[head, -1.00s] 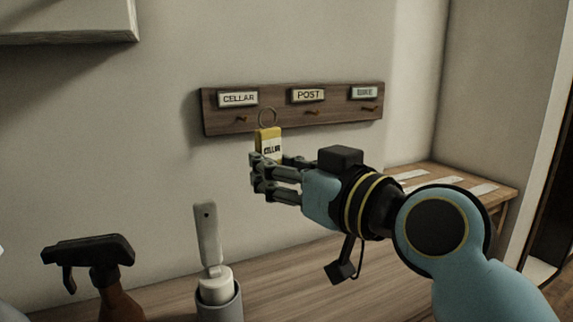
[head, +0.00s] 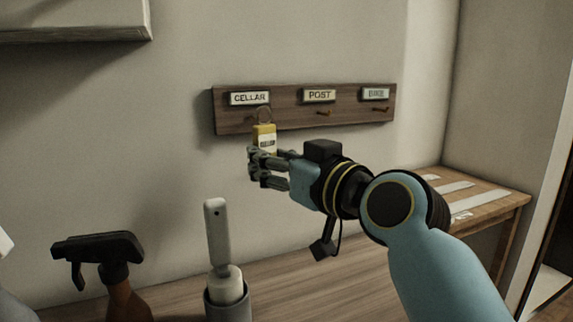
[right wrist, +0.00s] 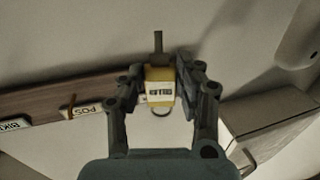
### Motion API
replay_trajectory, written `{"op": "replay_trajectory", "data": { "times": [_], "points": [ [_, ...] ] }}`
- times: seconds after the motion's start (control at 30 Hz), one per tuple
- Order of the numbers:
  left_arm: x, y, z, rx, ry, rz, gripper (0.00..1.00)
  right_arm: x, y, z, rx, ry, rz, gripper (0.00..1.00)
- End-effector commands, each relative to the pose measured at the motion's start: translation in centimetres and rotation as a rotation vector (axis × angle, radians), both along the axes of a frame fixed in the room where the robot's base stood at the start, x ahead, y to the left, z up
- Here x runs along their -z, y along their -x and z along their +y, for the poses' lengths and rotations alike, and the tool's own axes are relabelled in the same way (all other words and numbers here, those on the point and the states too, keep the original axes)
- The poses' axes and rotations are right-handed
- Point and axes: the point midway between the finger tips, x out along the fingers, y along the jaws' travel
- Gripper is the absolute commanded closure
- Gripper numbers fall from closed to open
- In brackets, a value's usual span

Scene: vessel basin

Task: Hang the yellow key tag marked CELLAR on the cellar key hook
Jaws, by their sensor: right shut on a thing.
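The yellow key tag (head: 264,133) with a white label stands upright in my right gripper (head: 258,164), its metal ring (head: 264,114) at the top. The right gripper is shut on the tag's lower part. The ring overlaps the board just under the CELLAR label (head: 249,98). The cellar hook cannot be made out behind the ring, and I cannot tell whether the ring touches it. My left gripper is out of view.
The wooden hook board (head: 290,115) also bears a POST label (head: 319,95) and a third label (head: 376,93), with hooks below. A spray bottle (head: 105,255) and a handled tool in a grey cup (head: 226,295) stand below left. A wooden side table (head: 480,195) is at right.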

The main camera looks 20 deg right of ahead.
Motion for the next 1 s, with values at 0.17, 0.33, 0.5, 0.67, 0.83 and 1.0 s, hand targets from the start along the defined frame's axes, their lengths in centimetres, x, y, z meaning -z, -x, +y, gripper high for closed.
{"op": "replay_trajectory", "data": {
  "times": [0.17, 0.33, 0.5, 0.67, 0.83, 1.0],
  "points": [
    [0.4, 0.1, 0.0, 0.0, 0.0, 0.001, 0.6, 0.2, -1.2, 0.1, 0.0, 0.001, 0.0, 0.93],
    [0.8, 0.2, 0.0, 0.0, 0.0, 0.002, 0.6, 0.3, -2.3, 0.1, 0.0, 0.0, -0.001, 0.93],
    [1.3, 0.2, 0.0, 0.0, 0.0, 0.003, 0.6, 0.8, -3.2, 0.2, 0.0, -0.001, 0.0, 0.93],
    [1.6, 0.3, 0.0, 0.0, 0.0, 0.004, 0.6, 1.2, -3.7, 0.2, 0.0, 0.0, 0.0, 0.93],
    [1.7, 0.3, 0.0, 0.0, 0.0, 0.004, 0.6, 1.4, -3.9, 0.2, 0.0, 0.0, 0.0, 0.93],
    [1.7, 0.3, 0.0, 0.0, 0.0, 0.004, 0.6, 1.4, -3.9, 0.2, 0.0, 0.0, 0.0, 0.93]
  ]
}}
